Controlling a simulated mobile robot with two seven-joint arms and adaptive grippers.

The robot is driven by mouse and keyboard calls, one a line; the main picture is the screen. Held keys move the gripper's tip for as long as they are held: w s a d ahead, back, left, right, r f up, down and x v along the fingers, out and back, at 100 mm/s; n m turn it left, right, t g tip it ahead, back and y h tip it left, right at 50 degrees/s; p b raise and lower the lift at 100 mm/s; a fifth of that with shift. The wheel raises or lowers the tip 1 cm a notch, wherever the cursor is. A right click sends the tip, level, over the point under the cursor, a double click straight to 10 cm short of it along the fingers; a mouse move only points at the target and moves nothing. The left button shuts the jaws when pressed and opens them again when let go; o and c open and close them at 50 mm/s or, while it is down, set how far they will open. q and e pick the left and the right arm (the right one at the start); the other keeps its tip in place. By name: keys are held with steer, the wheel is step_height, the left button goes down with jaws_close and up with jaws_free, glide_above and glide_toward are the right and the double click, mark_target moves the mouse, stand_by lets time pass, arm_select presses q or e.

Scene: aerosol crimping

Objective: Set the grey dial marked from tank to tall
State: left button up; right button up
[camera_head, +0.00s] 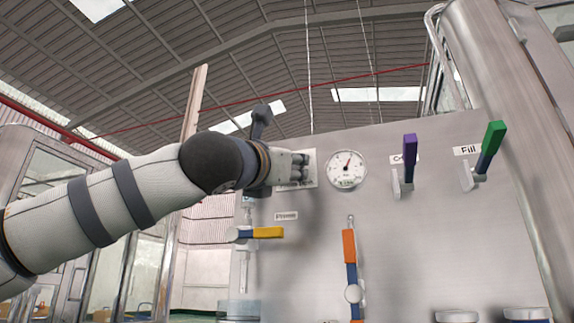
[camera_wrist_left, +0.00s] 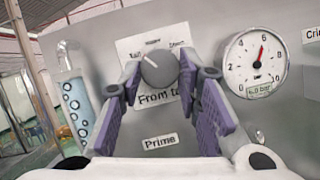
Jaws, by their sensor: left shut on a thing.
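The grey dial (camera_wrist_left: 159,70) sits on a white plate (camera_wrist_left: 125,48) on the panel, with "From tank" printed below it, partly hidden. A label at its upper left seems to read "Tall" and one at its upper right "Short". The dial's pale mark points to the upper left, toward the "Tall" label. My left gripper (camera_wrist_left: 158,82) is shut on the dial, one purple-padded finger on each side. In the head view my left gripper (camera_head: 298,167) covers the dial and most of its plate (camera_head: 312,168). My right gripper is not in view.
A pressure gauge (camera_head: 347,170) is close to the right of my left gripper. A yellow "Prime" handle (camera_head: 267,232) is below, and an orange handle (camera_head: 349,246) lower right. Purple (camera_head: 410,148) and green (camera_head: 491,138) levers stick out farther right.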

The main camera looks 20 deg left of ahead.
arm_select(q)
steer(key=shift+d+n+y, duration=0.1)
steer(key=shift+n+y, duration=0.5)
steer(key=shift+n, duration=0.7)
steer(key=o, duration=1.1)
steer(key=shift+o, duration=0.2)
steer(key=d+v, duration=0.1)
steer(key=v, duration=1.1)
steer(key=shift+a, duration=0.45)
steer(key=shift+f, duration=0.1)
